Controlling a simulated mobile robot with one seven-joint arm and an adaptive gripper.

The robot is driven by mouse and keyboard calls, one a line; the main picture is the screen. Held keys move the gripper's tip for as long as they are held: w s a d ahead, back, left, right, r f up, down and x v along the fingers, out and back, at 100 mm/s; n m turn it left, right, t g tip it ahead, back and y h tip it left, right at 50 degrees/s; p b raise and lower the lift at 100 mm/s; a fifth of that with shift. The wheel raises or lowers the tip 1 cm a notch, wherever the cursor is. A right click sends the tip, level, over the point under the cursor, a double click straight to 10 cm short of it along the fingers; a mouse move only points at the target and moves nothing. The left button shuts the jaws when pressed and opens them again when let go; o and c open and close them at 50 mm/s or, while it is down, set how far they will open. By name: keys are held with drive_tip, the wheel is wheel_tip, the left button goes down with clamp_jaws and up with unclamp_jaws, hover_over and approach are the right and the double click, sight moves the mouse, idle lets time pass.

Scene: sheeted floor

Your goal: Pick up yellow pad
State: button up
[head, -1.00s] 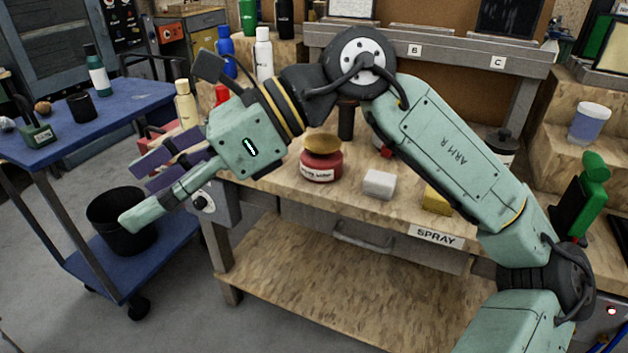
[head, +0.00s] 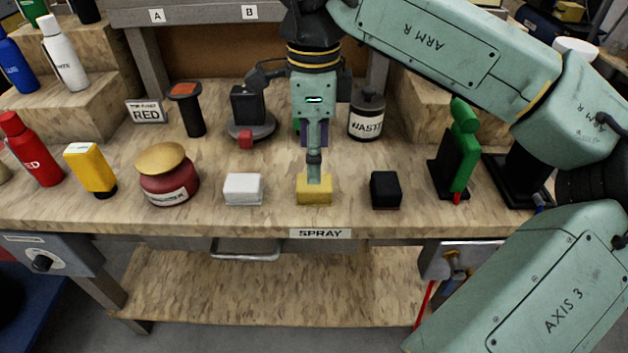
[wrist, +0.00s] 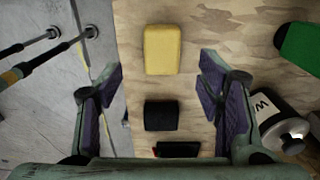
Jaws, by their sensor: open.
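The yellow pad (head: 314,192) lies flat on the bench, above the SPRAY label, between a white pad (head: 243,190) and a black pad (head: 385,190). My gripper (head: 314,168) points down above it, and the near finger overlaps its upper part in the head view. In the wrist view the yellow pad (wrist: 162,50) is at the upper middle, with the black pad (wrist: 161,115) below it. My gripper (wrist: 160,76) is open there, fingers spread wide left and right, with nothing held. I cannot tell the exact height above the pad.
A red jar (head: 168,185) and a yellow bottle (head: 91,170) stand to the left. A WASTE container (head: 366,118) is behind on the right, and a green-and-black stand (head: 457,160) stands farther right. The bench's front edge runs close in front of the pads.

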wheel_tip(320, 180, down, 7)
drive_tip(key=shift+w+f+p, duration=0.15)
drive_tip(key=shift+f+p, duration=0.05)
drive_tip(key=shift+p, duration=0.55)
drive_tip(key=shift+c, duration=0.5)
drive_tip(key=c, duration=1.1)
drive_tip(key=shift+r, duration=0.1)
drive_tip(key=shift+c, duration=0.2)
wheel_tip(320, 180, up, 28)
drive_tip(key=p, duration=0.5)
drive_tip(key=shift+p, duration=0.3)
